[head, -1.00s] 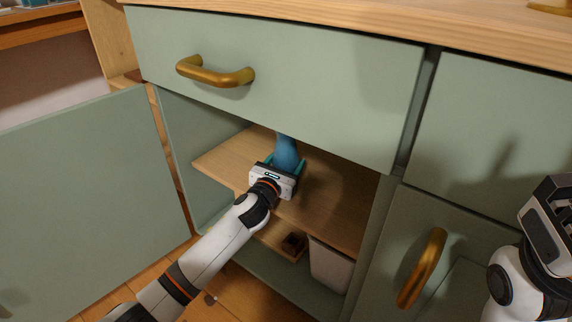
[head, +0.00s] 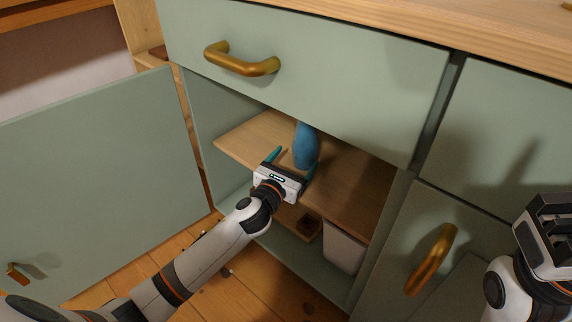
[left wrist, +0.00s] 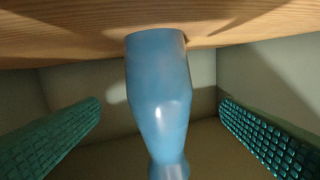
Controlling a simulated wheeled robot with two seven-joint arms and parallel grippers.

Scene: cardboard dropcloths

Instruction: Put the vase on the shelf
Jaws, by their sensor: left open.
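The blue vase (head: 305,146) stands upright on the wooden shelf (head: 247,140) inside the open cabinet. Its top is partly hidden by the drawer front above.
The open cabinet door (head: 95,180) stands to the left. A closed drawer (head: 310,75) with a brass handle (head: 241,64) hangs above the shelf. Below are a white bin (head: 344,247) and a small brown box (head: 308,228). The shelf is clear around the vase.

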